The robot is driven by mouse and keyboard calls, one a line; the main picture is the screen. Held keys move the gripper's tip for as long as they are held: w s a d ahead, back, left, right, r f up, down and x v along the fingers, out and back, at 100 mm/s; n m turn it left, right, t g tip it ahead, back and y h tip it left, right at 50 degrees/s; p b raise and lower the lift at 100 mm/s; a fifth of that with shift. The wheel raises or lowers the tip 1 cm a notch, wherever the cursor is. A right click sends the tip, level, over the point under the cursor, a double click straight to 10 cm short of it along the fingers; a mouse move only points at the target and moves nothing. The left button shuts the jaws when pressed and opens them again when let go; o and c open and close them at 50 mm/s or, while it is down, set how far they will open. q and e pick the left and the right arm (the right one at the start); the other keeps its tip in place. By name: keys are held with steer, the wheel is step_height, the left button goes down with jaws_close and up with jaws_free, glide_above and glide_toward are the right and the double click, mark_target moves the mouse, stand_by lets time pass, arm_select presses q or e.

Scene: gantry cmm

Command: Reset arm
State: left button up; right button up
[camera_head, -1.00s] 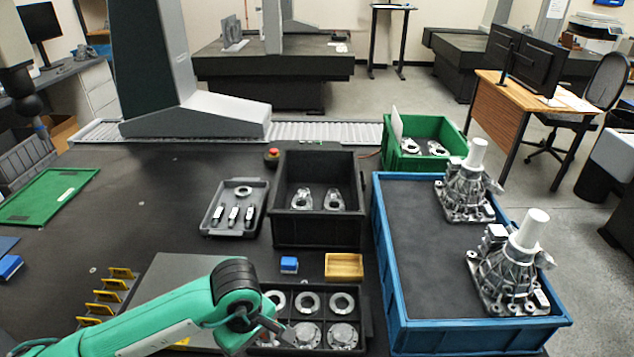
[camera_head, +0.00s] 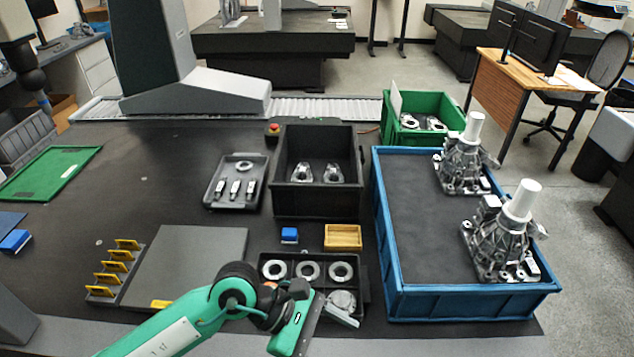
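My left arm, green with black joints, comes in from the lower left. Its gripper (camera_head: 308,328) hangs over the front part of a black parts tray (camera_head: 365,285) and hides some of it. Whether its fingers are open or shut, or hold anything, I cannot tell. Several silver rings (camera_head: 308,271) lie in the tray's back row. A silver round part (camera_head: 342,302) shows just right of the gripper, partly covered. My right gripper is not in view.
A black bin (camera_head: 318,205) and a blue crate (camera_head: 402,295) with two metal housings (camera_head: 500,238) stand behind and right. A small yellow box (camera_head: 343,238), a blue block (camera_head: 289,235), a grey plate (camera_head: 200,262) and yellow-tabbed rack (camera_head: 117,268) are nearby. The left table middle is clear.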

arm_select(q)
steer(key=w+r+n+t+h, duration=0.2)
steer(key=r+n+t+h, duration=0.2)
steer(key=r+n+h, duration=0.3)
steer(key=w+r+n+t+h, duration=0.2)
steer(key=r+n+t+h, duration=0.2)
steer(key=r+n, duration=0.4)
steer(key=w+a+r+n+t+y, duration=0.1)
steer(key=w+a+n+t+y, duration=0.25)
steer(key=n+t, duration=0.4)
steer(key=w+a+n+t+y, duration=0.35)
steer(key=a+n+t, duration=0.2)
steer(key=n, duration=0.25)
steer(key=a+f+n+g+y, duration=0.3)
steer(key=a+f+n+y, duration=1.15)
steer(key=n, duration=0.45)
steer(key=s+a+f+n+g, duration=0.3)
steer(key=s+f+n+g, duration=0.4)
steer(key=s+f+g, duration=0.8)
steer(key=s+f+t, duration=0.1)
steer(key=s+f, duration=0.1)
steer(key=f, duration=1.3)
steer(key=s+f+t, duration=0.1)
steer(key=s+f, duration=0.1)
steer(key=f, duration=1.4)
steer(key=s+a+f+g, duration=0.1)
steer(key=s+a+f, duration=0.2)
steer(key=s+f, duration=1.7)
steer(key=shift+y+p, duration=0.35)
steer(key=shift+p, duration=0.1)
